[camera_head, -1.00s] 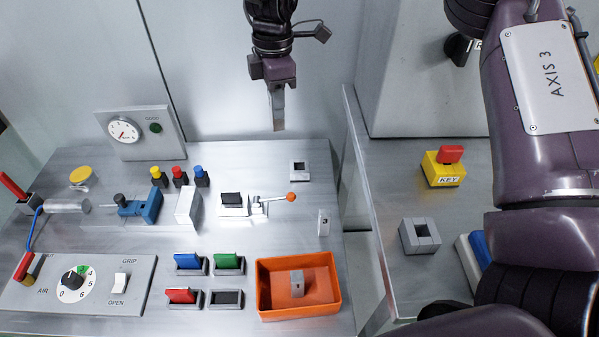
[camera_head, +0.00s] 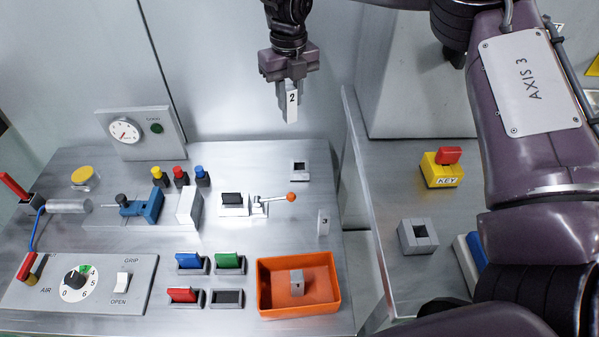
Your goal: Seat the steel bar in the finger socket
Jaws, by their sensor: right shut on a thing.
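My right gripper (camera_head: 287,87) hangs at the top middle, above and beyond the back edge of the bench. It is shut on an upright steel bar (camera_head: 291,113), whose lower part sticks out below the fingers with a white "2" label facing the camera. Two square sockets show: a small one (camera_head: 300,178) at the back right of the bench, below the bar in the picture, and a larger grey one (camera_head: 404,238) on the right-hand bench. I cannot tell for sure which is the finger socket. The bar is apart from both. My left gripper is not in view.
An orange tray (camera_head: 264,305) with a grey block (camera_head: 297,283) stands at the front right. A block marked 3 (camera_head: 323,223) stands behind it. A lever with an orange knob (camera_head: 291,197) is near the small socket. A yellow key switch (camera_head: 441,170) is on the right bench.

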